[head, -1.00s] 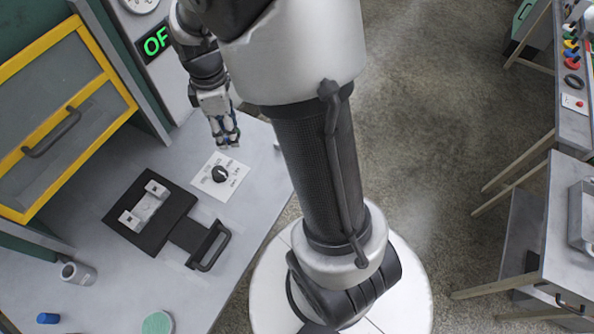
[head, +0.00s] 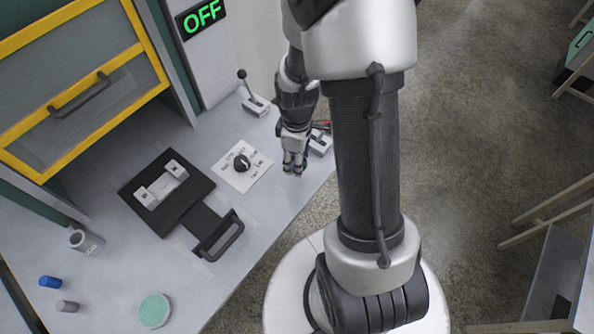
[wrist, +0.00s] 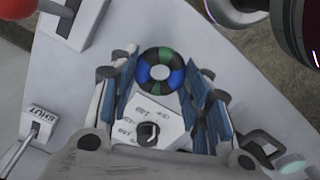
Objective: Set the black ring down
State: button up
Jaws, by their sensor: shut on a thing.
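In the wrist view my gripper (wrist: 161,75) has its blue-padded fingers on both sides of a ring (wrist: 161,55). The ring is black with blue and green segments, and grey tabletop shows through its hole. The fingers are shut on it. In the head view my gripper (head: 294,170) points down above the grey bench (head: 120,250), right of the dial plate, near the bench's right edge.
A white dial plate (head: 242,166) with a black knob lies beside my gripper. A lever (head: 254,103) stands behind. A black tray (head: 150,200) with a handle (head: 222,238) and a mint disc (head: 154,310) are nearer. Bare bench lies between plate and edge.

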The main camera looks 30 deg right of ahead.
jog(key=shift+f+b, duration=0.75)
jog(key=shift+f, duration=1.9)
jog(key=shift+f, duration=0.2)
jog(key=o, duration=0.9)
jog(key=shift+o, duration=0.2)
jog(key=shift+r, duration=0.1)
jog(key=s+a+r+m+t+p, duration=0.1)
jog(key=a+r+m+p, duration=0.15)
jog(key=r, duration=0.95)
jog(key=s+a+r+m+t+p, duration=0.1)
jog(key=s+a+r+p, duration=0.15)
jog(key=r, duration=1.05)
jog(key=s+a+r+m+t+b, duration=0.1)
jog(key=s+a+r+m+t, duration=0.1)
jog(key=s+a+r+m, duration=0.3)
jog(key=s+r, duration=0.3)
jog(key=s, duration=0.2)
jog(key=shift+a+r+t, duration=0.3)
jog(key=shift+a+r, duration=0.05)
